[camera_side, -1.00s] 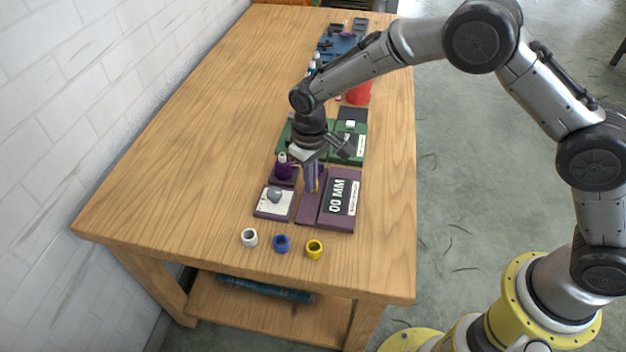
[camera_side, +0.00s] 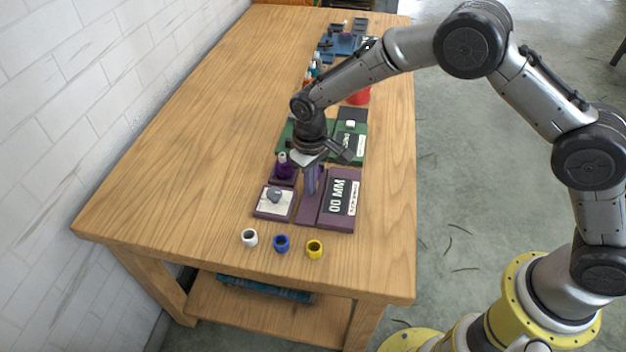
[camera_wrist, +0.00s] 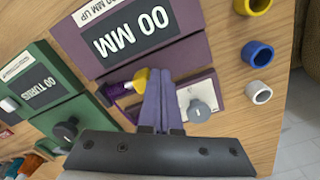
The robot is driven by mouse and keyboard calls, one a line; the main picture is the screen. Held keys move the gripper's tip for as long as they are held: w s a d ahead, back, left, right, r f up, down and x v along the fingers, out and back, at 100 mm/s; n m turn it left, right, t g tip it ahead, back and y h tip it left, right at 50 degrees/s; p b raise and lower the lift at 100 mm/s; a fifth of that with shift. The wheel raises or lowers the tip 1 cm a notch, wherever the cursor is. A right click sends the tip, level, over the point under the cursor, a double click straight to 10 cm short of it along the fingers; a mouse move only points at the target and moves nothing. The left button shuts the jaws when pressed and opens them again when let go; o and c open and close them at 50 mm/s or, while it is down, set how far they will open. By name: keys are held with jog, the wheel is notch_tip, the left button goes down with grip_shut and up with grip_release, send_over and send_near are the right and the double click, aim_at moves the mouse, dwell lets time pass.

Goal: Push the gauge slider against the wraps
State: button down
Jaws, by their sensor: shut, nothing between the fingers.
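The purple gauge station (camera_side: 308,212) lies on the table, with a display panel (camera_side: 340,196) reading "00 MM"; the panel also shows in the wrist view (camera_wrist: 135,32). In the wrist view a yellow piece (camera_wrist: 140,76), which looks like the slider, sits by the fingertips. Purple wraps (camera_wrist: 116,88) on a thin rod lie to its left, apparently with a small gap. My gripper (camera_wrist: 156,74) is shut and empty, its fingertips just right of the yellow piece. Contact between them cannot be told. In the side view my gripper (camera_side: 312,194) stands over the station and hides the slider.
A pale plate with a grey knob (camera_side: 274,195) and a purple cone (camera_side: 284,168) stand left of my gripper. White (camera_side: 249,238), blue (camera_side: 281,243) and yellow (camera_side: 314,249) rings lie in front. A green station (camera_side: 347,150) lies behind. The table's left side is clear.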

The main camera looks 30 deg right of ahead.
jog(key=shift+w+d, duration=1)
jog(key=shift+s+a+r, duration=0.1)
jog(key=shift+a+r, duration=0.05)
jog(key=shift+r, duration=3.85)
